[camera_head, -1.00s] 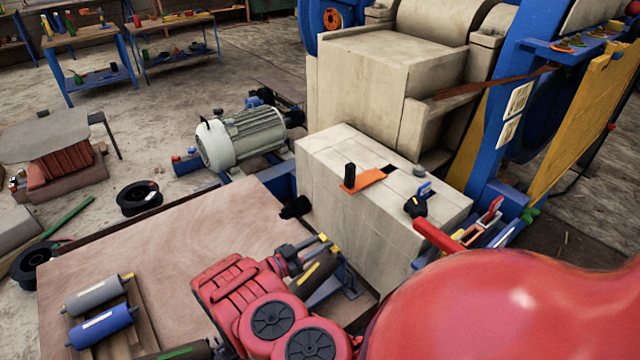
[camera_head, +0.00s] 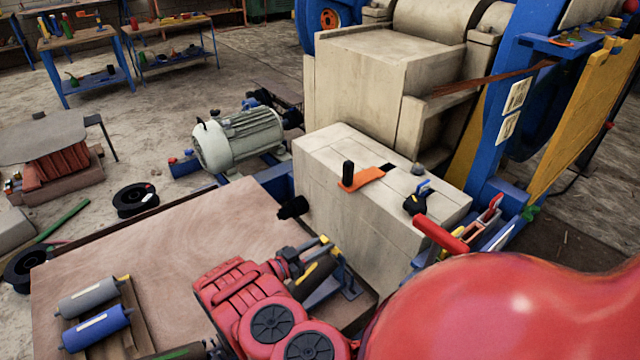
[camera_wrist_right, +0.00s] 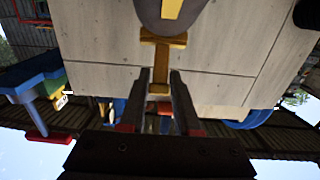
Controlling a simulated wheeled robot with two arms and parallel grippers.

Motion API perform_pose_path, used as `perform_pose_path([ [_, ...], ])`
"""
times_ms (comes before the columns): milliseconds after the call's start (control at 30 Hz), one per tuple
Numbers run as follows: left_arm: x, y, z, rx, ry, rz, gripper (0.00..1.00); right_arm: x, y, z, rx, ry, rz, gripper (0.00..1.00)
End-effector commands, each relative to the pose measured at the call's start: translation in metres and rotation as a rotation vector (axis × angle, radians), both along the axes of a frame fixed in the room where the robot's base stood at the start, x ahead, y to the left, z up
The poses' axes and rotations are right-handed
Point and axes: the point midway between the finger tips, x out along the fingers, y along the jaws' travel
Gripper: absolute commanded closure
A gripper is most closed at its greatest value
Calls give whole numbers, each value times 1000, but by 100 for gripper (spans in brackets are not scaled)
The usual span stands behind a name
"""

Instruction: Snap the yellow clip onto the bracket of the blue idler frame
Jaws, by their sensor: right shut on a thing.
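My right gripper (camera_head: 308,248) reaches over the right edge of the wooden table top, beside the blue idler frame (camera_head: 347,282). It is shut on the small yellow clip (camera_head: 324,240). In the right wrist view the T-shaped clip (camera_wrist_right: 160,70) stands between the two fingers, its crossbar beyond the tips. A grey rounded part with a yellow stripe shows just past the crossbar; I cannot tell whether they touch. A dark roller (camera_head: 316,272) lies at the frame, partly behind the gripper. The bracket is not clear to see. My left gripper is not in view.
Grey and blue rollers (camera_head: 97,328) lie on a wooden rack at the left of the table (camera_head: 150,260). A pale block (camera_head: 340,190) with an orange plate stands just behind the frame. My own red arm covers the lower right.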

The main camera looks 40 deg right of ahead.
Motion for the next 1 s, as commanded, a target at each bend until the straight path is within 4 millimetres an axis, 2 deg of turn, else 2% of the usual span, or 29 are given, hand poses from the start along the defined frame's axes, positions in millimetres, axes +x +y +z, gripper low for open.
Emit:
perform_pose_path([
  [367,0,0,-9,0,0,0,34,-1,-5,-9,0,0,-1,100],
  [400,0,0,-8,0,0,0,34,-1,-5,-9,0,0,0,66],
  [567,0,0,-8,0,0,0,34,0,-4,-8,0,0,0,37],
  [600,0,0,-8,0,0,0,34,0,-4,-8,0,0,0,34],
  [867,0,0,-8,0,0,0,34,0,-4,-8,0,0,1,34],
  [1000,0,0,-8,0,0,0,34,2,6,-8,1,-1,5,34],
])
